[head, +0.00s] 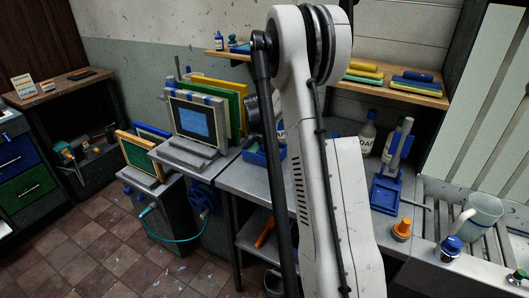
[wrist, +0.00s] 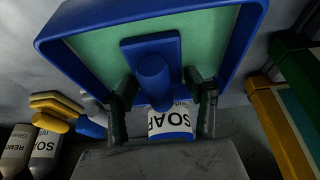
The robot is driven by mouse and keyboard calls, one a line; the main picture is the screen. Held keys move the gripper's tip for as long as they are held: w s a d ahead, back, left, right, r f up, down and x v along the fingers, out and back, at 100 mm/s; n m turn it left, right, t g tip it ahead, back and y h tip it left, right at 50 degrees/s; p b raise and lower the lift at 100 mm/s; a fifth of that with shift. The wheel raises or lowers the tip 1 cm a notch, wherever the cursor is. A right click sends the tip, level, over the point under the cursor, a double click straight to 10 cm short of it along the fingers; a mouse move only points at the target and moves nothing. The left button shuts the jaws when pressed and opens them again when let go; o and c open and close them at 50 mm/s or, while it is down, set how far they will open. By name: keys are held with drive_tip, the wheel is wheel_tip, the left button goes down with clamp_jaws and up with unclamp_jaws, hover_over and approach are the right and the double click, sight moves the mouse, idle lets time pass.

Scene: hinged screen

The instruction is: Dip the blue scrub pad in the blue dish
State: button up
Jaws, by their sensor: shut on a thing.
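In the wrist view my gripper (wrist: 163,90) has its two dark fingers on either side of the rounded blue grip of the blue scrub pad (wrist: 150,48), and is shut on it. The pad's flat blue part lies over the green inside of the blue dish (wrist: 238,45). I cannot tell whether the pad touches the green surface. In the head view the blue dish (head: 254,157) is on the grey bench, partly hidden by my arm. My gripper and the pad are mostly hidden there.
A soap bottle (wrist: 172,125) shows beyond my fingers. More bottles (wrist: 42,150) and yellow pads (wrist: 55,110) are at left. Coloured frames (wrist: 275,120) stand close at right. In the head view a framed screen unit (head: 195,125) stands left of the dish.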

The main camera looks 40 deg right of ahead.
drive_tip(key=shift+w+a+r+p, duration=0.1)
drive_tip(key=shift+r+p, duration=1.3)
drive_tip(key=shift+r, duration=2.35)
drive_tip(key=shift+d+r, duration=0.35)
drive_tip(key=shift+d, duration=0.05)
drive_tip(key=shift+a, duration=0.3)
drive_tip(key=shift+d, duration=0.1)
drive_tip(key=a+f+n, duration=0.1)
drive_tip(key=a, duration=0.3)
drive_tip(key=w+a+f+n+b, duration=0.1)
drive_tip(key=a, duration=0.3)
drive_tip(key=w+a+f+n+t+y, duration=0.1)
drive_tip(key=a, duration=0.4)
drive_tip(key=shift+n, duration=0.4)
drive_tip(key=s+a+f+n+y+b, duration=0.1)
drive_tip(key=s+a+f+n, duration=0.1)
drive_tip(key=a, duration=0.8)
drive_tip(key=s+a+f+n+t+y+b, duration=0.1)
drive_tip(key=a+n, duration=0.3)
drive_tip(key=a, duration=0.6)
drive_tip(key=s+a+f+n+t+y+b, duration=0.1)
drive_tip(key=s+a+f+n, duration=0.1)
drive_tip(key=a, duration=0.8)
drive_tip(key=shift+s+a+f+n, duration=0.3)
drive_tip(key=shift+s+f+n, duration=0.15)
drive_tip(key=shift+n, duration=0.65)
drive_tip(key=shift+w, duration=0.1)
